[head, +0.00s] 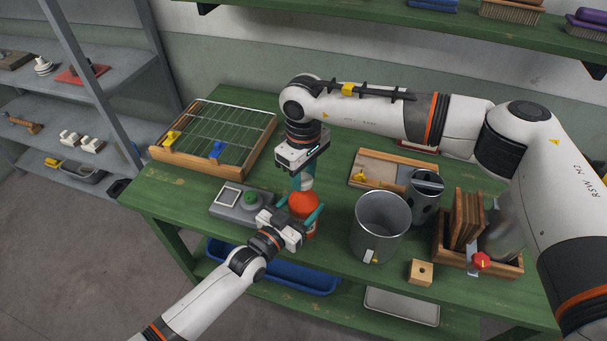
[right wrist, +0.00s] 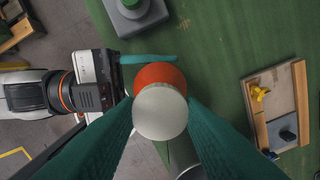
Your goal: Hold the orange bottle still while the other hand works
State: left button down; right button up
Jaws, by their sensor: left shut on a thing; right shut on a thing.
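The orange bottle (head: 304,204) stands on the green table, with its white cap (head: 307,184) on top. My left gripper (head: 295,209) comes in from the front and is shut on the bottle's body, a teal finger on each side. My right gripper (head: 304,180) points down from above and is shut on the white cap. In the right wrist view the round cap (right wrist: 160,111) sits between my two teal fingers, with the orange body (right wrist: 160,75) showing behind it. The lower part of the bottle is mostly hidden by my left gripper.
A grey box with a green button (head: 250,200) stands just left of the bottle. A metal bucket (head: 381,225) stands close on the right, with a wooden block (head: 420,272) and a crate of boards (head: 478,260) beyond. A wire-grid wooden frame (head: 218,137) lies back left.

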aim_at(304, 179)
jog(key=shift+r, duration=0.8)
jog(key=shift+r, duration=2.05)
pick_arm(q)
jog(key=shift+c, duration=1.3)
grip_release()
